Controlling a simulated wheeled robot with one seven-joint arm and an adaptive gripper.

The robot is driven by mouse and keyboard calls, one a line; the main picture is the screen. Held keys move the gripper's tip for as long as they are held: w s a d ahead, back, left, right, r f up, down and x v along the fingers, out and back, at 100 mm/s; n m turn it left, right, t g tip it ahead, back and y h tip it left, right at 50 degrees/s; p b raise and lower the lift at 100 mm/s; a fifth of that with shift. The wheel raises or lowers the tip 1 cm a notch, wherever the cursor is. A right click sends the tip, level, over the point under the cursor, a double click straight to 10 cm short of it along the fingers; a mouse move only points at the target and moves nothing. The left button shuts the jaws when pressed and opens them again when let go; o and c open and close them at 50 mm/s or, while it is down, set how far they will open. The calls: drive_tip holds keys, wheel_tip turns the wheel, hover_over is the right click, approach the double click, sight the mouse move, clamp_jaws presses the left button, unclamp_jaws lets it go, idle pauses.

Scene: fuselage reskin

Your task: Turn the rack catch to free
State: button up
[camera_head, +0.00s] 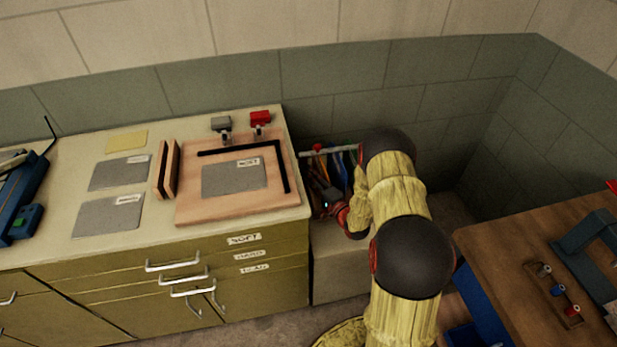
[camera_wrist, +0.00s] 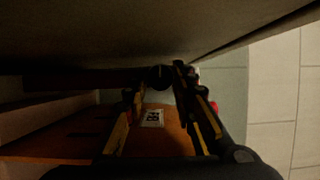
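The rack (camera_head: 343,151) stands in the gap right of the cabinet, with a pale top bar and several coloured items hanging below it. A small red part (camera_head: 317,148), possibly the catch, sits at the bar's left end. My gripper (camera_head: 325,195) is low in front of the hanging items, below the bar. In the wrist view my gripper's two fingers (camera_wrist: 161,95) stand apart, with a dark round part (camera_wrist: 160,75) beyond them near the tips. I cannot tell whether they touch it. A bit of red (camera_wrist: 213,105) shows beside the right finger.
The cabinet worktop (camera_head: 75,170) at left holds a pink board (camera_head: 240,212), grey sheets and clamps. A brown table (camera_head: 500,260) with a small rack of bits is at right. In the wrist view a white label (camera_wrist: 153,118) shows on an orange-brown surface between the fingers.

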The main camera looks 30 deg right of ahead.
clamp_jaws()
drive_tip(key=shift+r+n+g+h+p, duration=0.15)
drive_tip(key=shift+n+g+p, duration=0.45)
drive_tip(key=shift+n, duration=0.6)
drive_tip(key=shift+r+n+g+h+p, duration=0.15)
drive_tip(key=shift+n+g+p, duration=0.25)
drive_tip(key=shift+n+p, duration=0.6)
drive_tip(key=shift+f+n, duration=0.1)
drive_tip(key=shift+n, duration=0.3)
drive_tip(key=o, duration=0.5)
unclamp_jaws()
drive_tip(key=shift+o, duration=0.2)
drive_tip(key=shift+b, duration=0.3)
